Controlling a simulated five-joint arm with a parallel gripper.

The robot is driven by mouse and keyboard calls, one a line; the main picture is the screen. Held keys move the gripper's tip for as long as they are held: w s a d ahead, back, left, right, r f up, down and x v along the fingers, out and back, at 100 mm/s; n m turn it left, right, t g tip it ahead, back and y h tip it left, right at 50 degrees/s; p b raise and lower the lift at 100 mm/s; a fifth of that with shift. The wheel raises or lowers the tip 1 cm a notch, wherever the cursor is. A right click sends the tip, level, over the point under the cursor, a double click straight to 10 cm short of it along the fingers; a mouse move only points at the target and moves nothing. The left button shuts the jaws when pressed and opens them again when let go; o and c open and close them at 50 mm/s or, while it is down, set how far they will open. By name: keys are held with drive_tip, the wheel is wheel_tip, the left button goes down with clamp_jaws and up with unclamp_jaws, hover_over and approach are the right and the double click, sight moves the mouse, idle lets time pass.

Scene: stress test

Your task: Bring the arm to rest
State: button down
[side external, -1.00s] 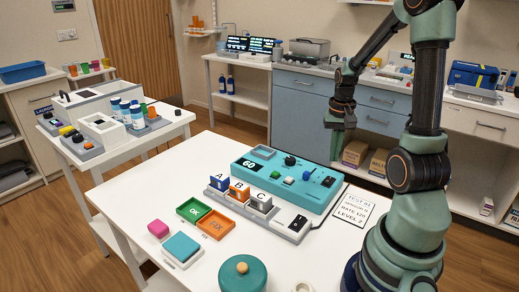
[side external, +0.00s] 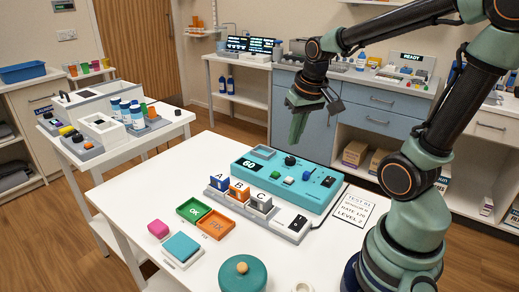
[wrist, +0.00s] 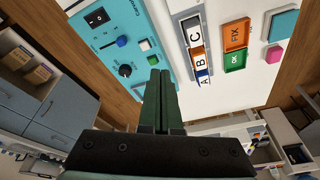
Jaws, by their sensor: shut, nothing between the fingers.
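My gripper (side external: 298,124) hangs in the air above the far edge of the white table, behind the teal control box. Its green fingers are shut with nothing between them, and they also show closed together in the wrist view (wrist: 160,85). The arm is raised and bent, reaching left from its base at the right. The teal control box (side external: 245,186) has a display reading 60, knobs and a switch. My gripper touches nothing in view.
Blocks A (side external: 219,183), B (side external: 238,190) and C (side external: 260,201) stand in a rack. A green OK tray (side external: 194,210), an orange FIX tray (side external: 216,226), a pink block (side external: 158,228) and a round teal lidded pot (side external: 242,275) are on the table. Blue-grey cabinets (side external: 362,97) stand behind.

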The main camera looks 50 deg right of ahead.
drive_tip(key=s+a+r+n+t+y, duration=0.1)
drive_tip(key=a+r+n, duration=0.3)
drive_tip(key=a, duration=0.7)
drive_tip(key=shift+a+r+n+t, duration=0.2)
drive_tip(key=shift+n+t, duration=0.5)
drive_tip(key=shift+t, duration=0.2)
